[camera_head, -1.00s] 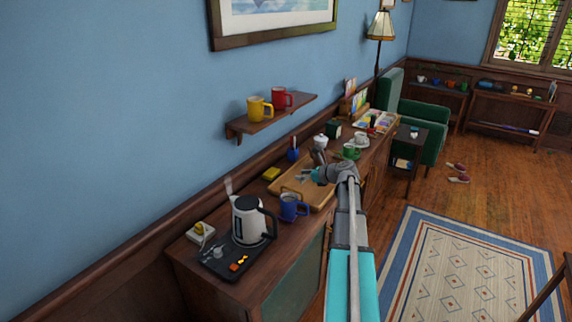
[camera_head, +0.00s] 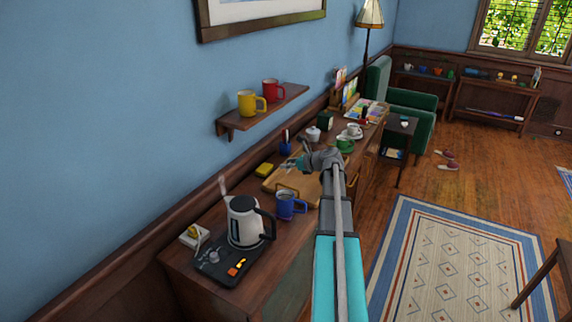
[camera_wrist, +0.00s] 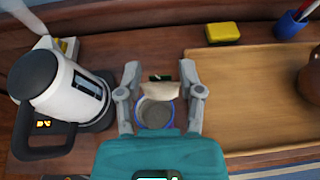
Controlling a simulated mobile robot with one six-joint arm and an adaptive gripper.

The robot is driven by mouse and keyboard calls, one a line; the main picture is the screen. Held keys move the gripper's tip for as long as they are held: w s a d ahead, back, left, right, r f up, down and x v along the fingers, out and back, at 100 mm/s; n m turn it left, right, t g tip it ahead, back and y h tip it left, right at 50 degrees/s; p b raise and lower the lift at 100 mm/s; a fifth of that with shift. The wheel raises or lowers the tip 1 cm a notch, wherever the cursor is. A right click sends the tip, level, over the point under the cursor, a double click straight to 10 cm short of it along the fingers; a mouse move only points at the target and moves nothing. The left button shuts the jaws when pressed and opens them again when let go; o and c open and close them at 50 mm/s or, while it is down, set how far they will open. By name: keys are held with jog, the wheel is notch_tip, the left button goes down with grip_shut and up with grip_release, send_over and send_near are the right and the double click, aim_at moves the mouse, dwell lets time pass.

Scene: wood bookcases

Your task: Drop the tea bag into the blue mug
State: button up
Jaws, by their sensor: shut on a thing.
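The blue mug (camera_head: 287,204) stands on the wooden sideboard, just right of the kettle. In the wrist view its blue rim (camera_wrist: 139,117) shows below my gripper, with a greyish inside. My gripper (camera_wrist: 160,84) is shut on the tea bag (camera_wrist: 160,90), a pale packet with a dark top piece between the fingertips. In the wrist view the tea bag overlaps the far part of the mug's opening. Its height above the rim cannot be told. In the head view my gripper (camera_head: 294,164) is small, and the tea bag cannot be made out.
A black and white kettle (camera_head: 243,224) stands left of the mug on a dark base. A wooden tray (camera_wrist: 262,92) lies to the right. A yellow box (camera_wrist: 222,32) and a blue pen cup (camera_wrist: 290,26) stand behind. A shelf above holds yellow and red mugs (camera_head: 270,91).

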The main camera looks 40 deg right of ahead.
jog(key=shift+f, duration=0.2)
jog(key=shift+f+b, duration=2.8)
jog(key=shift+b, duration=0.2)
jog(key=o, duration=0.8)
jog(key=shift+r, duration=0.15)
